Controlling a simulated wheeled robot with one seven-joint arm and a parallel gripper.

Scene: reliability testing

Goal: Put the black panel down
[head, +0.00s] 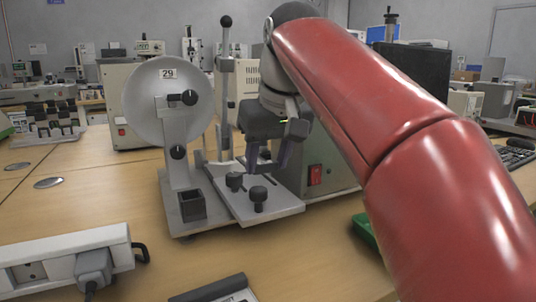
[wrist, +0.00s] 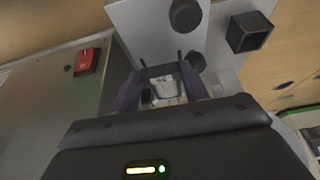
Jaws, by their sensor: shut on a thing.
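My gripper (head: 268,160) hangs over the metal base of the test machine, just behind its two black knobs. Its two fingers also show in the wrist view (wrist: 162,88), with a narrow gap between them. A small dark piece (wrist: 160,71) shows between the fingertips, and I take it to be the black panel. Most of it is hidden by the fingers, so its outline is unclear. I cannot tell whether it touches the machine.
The machine has a grey disc (head: 165,95) marked 29, an upright lever (head: 225,75) and a box with a red switch (head: 315,175). A power strip (head: 70,258) lies front left. A black-edged item (head: 213,289) lies at the front. Bare wooden table (head: 290,250) lies between.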

